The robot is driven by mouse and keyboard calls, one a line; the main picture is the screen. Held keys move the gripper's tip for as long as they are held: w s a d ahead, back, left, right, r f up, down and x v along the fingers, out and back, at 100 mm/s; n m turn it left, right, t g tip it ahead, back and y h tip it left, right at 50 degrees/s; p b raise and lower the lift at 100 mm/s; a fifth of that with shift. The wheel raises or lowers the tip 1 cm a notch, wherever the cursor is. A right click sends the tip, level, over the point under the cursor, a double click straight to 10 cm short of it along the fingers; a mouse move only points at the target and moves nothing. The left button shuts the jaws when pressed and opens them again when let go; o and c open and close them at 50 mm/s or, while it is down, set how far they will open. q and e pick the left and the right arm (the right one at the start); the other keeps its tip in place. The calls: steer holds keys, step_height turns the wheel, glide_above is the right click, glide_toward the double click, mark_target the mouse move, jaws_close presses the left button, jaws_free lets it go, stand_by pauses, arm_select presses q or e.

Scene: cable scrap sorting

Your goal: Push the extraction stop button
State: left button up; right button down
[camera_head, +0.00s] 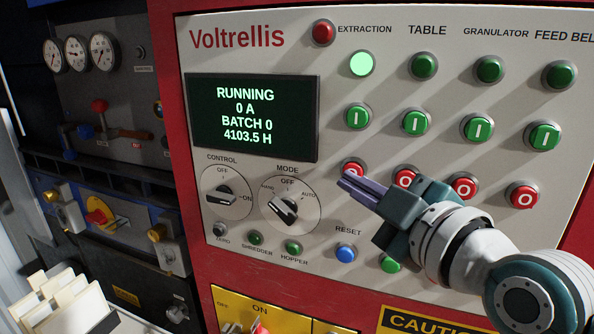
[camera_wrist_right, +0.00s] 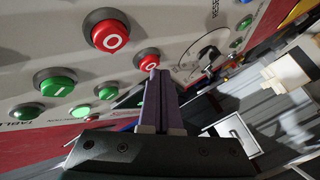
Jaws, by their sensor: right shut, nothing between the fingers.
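The extraction stop button (camera_head: 352,168) is a round red button on the light panel, under the green extraction start button (camera_head: 356,117) and the brightly lit extraction lamp (camera_head: 361,64). My right gripper (camera_head: 345,185) is shut and empty. Its purple fingertips are at the lower edge of the extraction stop button and overlap it in the head view. In the right wrist view the red stop button (camera_wrist_right: 147,57) shows just beyond the fingertips (camera_wrist_right: 158,75). I cannot tell if they touch. My left gripper is not in view.
The table stop button (camera_head: 404,178) and granulator stop button (camera_head: 465,187) stand to the right. The mode knob (camera_head: 285,209) and blue reset button (camera_head: 345,254) are close by. The display (camera_head: 250,116) reads RUNNING, 0 A.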

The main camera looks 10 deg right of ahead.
steer(key=shift+w+d, duration=0.25)
steer(key=shift+w, duration=0.1)
stand_by(0.3)
stand_by(0.4)
steer(key=shift+s+a+p, duration=0.45)
steer(key=shift+s+a, duration=0.05)
steer(key=shift+s, duration=0.25)
steer(key=s+a+p, duration=0.1)
steer(key=s, duration=0.1)
steer(key=s+a+p, duration=0.1)
steer(key=s, duration=0.1)
steer(key=shift+a+p, duration=0.35)
steer(key=shift+a, duration=0.05)
steer(key=shift+s, duration=0.1)
